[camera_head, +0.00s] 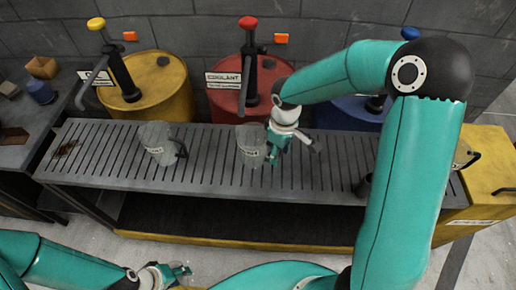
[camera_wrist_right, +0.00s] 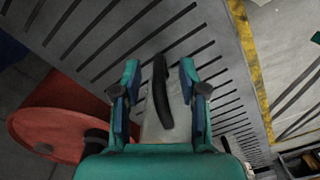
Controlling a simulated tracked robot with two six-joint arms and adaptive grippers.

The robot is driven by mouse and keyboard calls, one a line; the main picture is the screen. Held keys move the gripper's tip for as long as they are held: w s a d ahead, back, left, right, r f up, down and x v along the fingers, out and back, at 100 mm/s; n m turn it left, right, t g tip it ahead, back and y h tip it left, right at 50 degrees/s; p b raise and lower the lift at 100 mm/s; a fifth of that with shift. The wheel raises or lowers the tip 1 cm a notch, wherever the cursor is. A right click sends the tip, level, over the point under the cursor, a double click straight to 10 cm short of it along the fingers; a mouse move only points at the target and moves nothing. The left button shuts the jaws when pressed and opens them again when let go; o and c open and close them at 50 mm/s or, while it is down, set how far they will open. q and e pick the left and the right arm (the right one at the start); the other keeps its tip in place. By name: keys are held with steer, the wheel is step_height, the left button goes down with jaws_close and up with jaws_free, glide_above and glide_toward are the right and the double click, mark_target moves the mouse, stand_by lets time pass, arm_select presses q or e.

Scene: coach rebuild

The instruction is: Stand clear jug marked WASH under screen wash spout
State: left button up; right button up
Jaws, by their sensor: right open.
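Two clear jugs with black handles stand upright on the slatted bench in the head view: one at left (camera_head: 155,145) and one in the middle (camera_head: 250,150). Both have small labels too small to read. My right gripper (camera_head: 279,148) is at the right side of the middle jug. In the right wrist view, its open fingers (camera_wrist_right: 160,82) straddle that jug's black handle (camera_wrist_right: 162,95), not closed on it. A blue drum (camera_head: 345,112) with a blue-capped pump (camera_head: 410,33) stands behind my right arm; its label and spout are hidden. My left gripper (camera_head: 178,275) is low, in front of the bench.
Behind the slatted bench (camera_head: 215,180) stand a yellow drum (camera_head: 165,90) and a red drum (camera_head: 228,100) marked COOLANT, both with pumps. The bench between the two jugs is free.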

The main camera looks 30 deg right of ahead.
steer(key=shift+f, duration=1.45)
jaws_close()
